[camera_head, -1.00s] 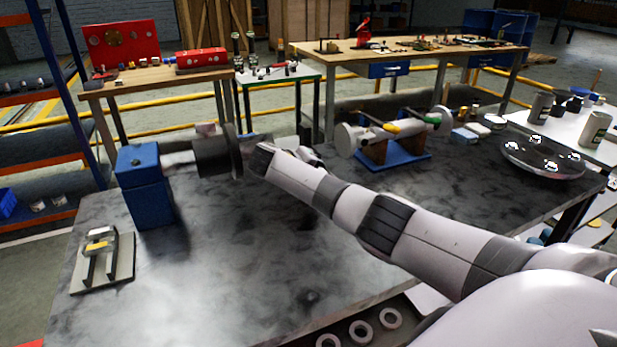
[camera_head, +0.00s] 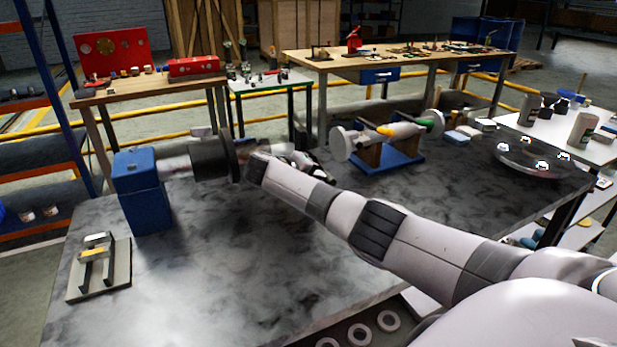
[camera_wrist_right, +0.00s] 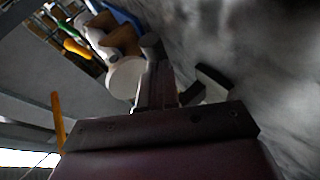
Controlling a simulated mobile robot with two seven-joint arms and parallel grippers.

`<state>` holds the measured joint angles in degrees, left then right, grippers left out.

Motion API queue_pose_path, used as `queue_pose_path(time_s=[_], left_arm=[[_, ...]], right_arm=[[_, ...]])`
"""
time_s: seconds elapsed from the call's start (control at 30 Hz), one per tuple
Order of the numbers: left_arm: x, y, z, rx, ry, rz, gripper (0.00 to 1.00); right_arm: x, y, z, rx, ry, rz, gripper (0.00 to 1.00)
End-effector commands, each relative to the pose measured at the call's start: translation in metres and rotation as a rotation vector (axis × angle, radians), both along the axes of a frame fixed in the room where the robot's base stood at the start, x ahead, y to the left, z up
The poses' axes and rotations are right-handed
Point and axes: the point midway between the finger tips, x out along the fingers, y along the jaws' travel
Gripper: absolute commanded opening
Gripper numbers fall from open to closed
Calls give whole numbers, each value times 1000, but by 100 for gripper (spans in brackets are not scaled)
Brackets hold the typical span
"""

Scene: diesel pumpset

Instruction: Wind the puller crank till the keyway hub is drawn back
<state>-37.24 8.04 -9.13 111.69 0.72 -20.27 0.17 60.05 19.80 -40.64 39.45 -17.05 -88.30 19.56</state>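A blue block (camera_head: 143,193) on the left of the dark bench carries a pale shaft and a dark round hub with a flange (camera_head: 213,158). A small pale piece (camera_head: 202,132) shows just above the shaft. My right arm reaches across the bench to the hub's right side. Its gripper (camera_head: 300,163) is partly hidden behind my wrist. In the right wrist view, a grey bar with a rounded end (camera_wrist_right: 152,60) stands beside dark angled finger-like parts (camera_wrist_right: 208,84). I cannot tell whether it is gripped. I cannot make out the crank clearly. My left gripper is out of view.
A stand with a pale, yellow and green shaft (camera_head: 390,131) sits on a blue base behind my wrist. A round tray (camera_head: 540,170) lies at the bench's right. A small grey fixture (camera_head: 99,277) lies front left. The middle front of the bench is clear.

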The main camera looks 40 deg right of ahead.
Motion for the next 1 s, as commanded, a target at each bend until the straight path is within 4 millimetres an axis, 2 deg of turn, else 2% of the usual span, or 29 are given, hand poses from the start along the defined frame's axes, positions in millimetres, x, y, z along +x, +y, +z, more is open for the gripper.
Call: queue_pose_path(time_s=[0.03, 1.0], left_arm=[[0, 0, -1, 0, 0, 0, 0], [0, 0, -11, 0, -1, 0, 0]], right_arm=[[-4, -5, -5, -5, 13, -10, 0], [-5, -17, -6, -85, 32, -13, 0]])
